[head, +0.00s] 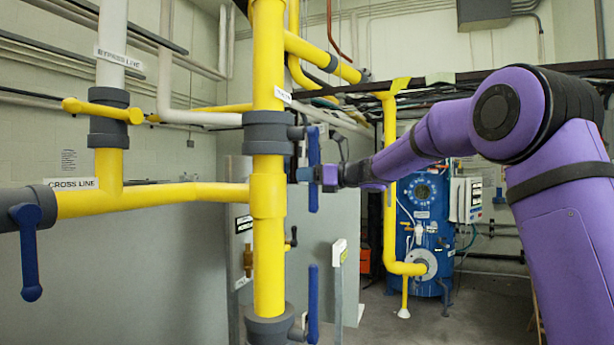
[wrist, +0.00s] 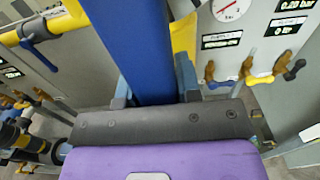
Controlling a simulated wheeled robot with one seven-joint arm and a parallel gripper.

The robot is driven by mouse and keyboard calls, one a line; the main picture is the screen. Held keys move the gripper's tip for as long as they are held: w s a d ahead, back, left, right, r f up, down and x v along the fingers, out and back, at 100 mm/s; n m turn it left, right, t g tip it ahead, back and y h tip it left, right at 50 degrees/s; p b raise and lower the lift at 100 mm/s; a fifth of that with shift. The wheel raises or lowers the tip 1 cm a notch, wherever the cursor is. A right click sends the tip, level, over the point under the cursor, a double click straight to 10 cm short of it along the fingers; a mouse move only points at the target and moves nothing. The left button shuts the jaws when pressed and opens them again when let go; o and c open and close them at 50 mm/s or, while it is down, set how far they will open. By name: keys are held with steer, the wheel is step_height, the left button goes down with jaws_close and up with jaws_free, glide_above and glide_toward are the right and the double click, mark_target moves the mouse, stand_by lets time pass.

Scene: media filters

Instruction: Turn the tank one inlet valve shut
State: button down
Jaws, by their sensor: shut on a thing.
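A grey valve (head: 266,133) sits on the vertical yellow pipe (head: 268,60). A small white label (head: 283,96) is just above it, but I cannot read it, so I cannot confirm this is the tank one inlet valve. Its long blue lever (head: 314,149) hangs upright along the right side of the pipe. My gripper (head: 313,175) reaches in from the right and is shut on the lever. In the wrist view the lever (wrist: 132,45) runs between my two fingers, which stand on either side of it.
Left are a yellow-handled valve (head: 104,111) on the bypass line and a blue-handled valve (head: 30,250) on the cross line. Another blue lever (head: 313,303) stands upright below my gripper. A blue tank (head: 424,215) stands behind. The wrist view shows a gauge (wrist: 229,8) on a panel.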

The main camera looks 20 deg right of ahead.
steer(key=shift+w+d, duration=0.1)
steer(key=w+d+r+n, duration=0.6)
steer(key=r+n, duration=0.5)
steer(key=n, duration=0.7)
steer(key=shift+w+d, duration=0.2)
steer(key=shift+w, duration=1.15)
steer(key=shift+r, duration=0.15)
steer(key=c, duration=0.8)
jaws_free()
